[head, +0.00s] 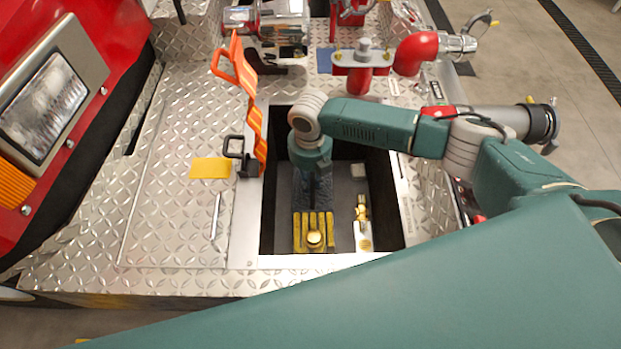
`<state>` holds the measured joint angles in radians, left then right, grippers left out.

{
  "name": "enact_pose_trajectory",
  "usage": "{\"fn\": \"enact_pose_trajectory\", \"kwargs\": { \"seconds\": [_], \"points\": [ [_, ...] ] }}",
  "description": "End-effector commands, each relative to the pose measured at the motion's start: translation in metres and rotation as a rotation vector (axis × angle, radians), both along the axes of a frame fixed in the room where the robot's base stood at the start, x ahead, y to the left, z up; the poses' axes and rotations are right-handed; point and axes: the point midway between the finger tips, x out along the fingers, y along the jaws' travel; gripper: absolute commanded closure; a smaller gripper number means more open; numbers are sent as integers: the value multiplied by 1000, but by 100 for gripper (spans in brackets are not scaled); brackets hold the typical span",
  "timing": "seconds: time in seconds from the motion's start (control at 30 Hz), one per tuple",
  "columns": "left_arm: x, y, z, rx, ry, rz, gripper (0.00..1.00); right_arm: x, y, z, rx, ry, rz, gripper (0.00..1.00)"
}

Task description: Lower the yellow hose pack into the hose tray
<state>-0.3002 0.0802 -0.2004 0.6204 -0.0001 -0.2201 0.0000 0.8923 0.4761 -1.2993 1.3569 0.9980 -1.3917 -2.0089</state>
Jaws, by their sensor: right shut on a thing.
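The yellow hose pack (314,228) is a ribbed yellow bundle with a round brass end. It is inside the rectangular hose tray opening (240,235) in the diamond-plate deck. My right gripper (313,200) reaches down into the tray and is shut on the pack at its far end. The fingers are dark and partly hidden by the wrist. I cannot tell whether the pack touches the tray floor. My left gripper is not in view.
An orange strap (254,100) with a black buckle stands at the tray's left edge. A brass fitting (362,212) lies in the tray to the right of the pack. Red pipework (415,54) stands behind the tray. A yellow patch (210,168) lies on the deck at left.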

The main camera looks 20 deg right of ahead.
Motion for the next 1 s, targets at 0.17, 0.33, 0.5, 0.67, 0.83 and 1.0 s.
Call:
{"fn": "enact_pose_trajectory", "kwargs": {
  "seconds": [0.17,0.33,0.5,0.67,0.83,1.0],
  "points": [
    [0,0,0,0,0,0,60,3,2,2,3,-6,1,100],
    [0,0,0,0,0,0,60,3,2,2,3,-6,1,73],
    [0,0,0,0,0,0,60,2,1,1,2,-4,1,59],
    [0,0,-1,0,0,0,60,-2,-1,-3,-2,4,1,51],
    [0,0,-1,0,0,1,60,-1,0,-2,-1,1,0,44],
    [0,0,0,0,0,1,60,0,0,-1,0,0,1,44]
  ]
}}
